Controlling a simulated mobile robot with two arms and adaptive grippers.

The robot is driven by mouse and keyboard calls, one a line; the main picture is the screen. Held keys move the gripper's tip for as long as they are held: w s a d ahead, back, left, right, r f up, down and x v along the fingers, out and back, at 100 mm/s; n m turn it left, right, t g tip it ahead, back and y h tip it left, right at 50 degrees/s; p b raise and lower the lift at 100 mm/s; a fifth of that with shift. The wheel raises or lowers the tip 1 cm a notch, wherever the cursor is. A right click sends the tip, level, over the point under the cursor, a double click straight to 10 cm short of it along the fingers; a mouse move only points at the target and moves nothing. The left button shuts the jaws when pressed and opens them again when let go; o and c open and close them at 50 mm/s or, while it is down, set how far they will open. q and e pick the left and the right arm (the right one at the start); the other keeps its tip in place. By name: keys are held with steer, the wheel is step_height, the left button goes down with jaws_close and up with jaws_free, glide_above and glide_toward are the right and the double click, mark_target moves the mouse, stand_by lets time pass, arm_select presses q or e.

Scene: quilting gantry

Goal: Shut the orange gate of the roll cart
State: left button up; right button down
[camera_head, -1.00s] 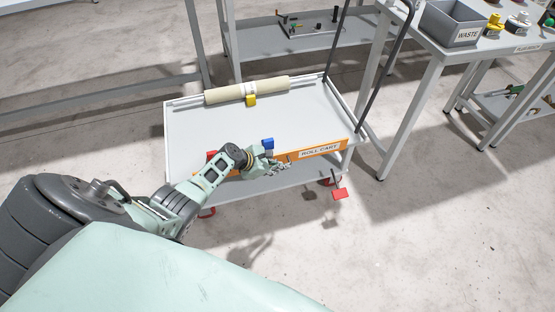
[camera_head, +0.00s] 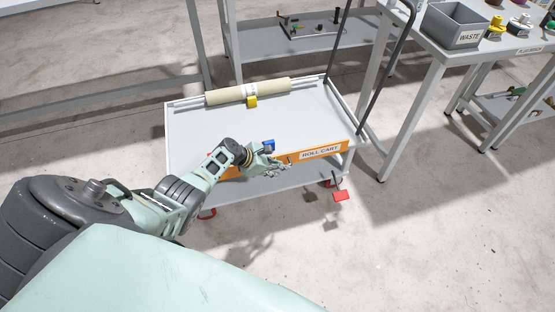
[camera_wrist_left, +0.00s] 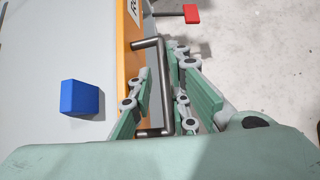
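The roll cart (camera_head: 185,125) is a grey flat cart with an orange gate (camera_head: 320,153) along its near edge, labelled ROLL CART. In the left wrist view the orange gate (camera_wrist_left: 127,50) carries a dark U-shaped bar handle (camera_wrist_left: 163,75). My left gripper (camera_head: 283,170) is at the outer face of the gate. In the left wrist view its fingers (camera_wrist_left: 163,100) are apart, one on each side of the handle bar, with a gap on the left. Whether the right finger touches the bar is unclear. My right gripper is not in view.
A blue block (camera_head: 269,145) sits on the cart beside the gate; it also shows in the left wrist view (camera_wrist_left: 81,98). A cream roll (camera_head: 270,88) lies at the back. A red pedal (camera_head: 341,195) sticks out low at the right. A table (camera_head: 440,58) stands at the right.

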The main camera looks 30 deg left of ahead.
arm_select(q)
steer(key=shift+s+d, duration=0.1)
steer(key=v, duration=1.2)
stand_by(0.7)
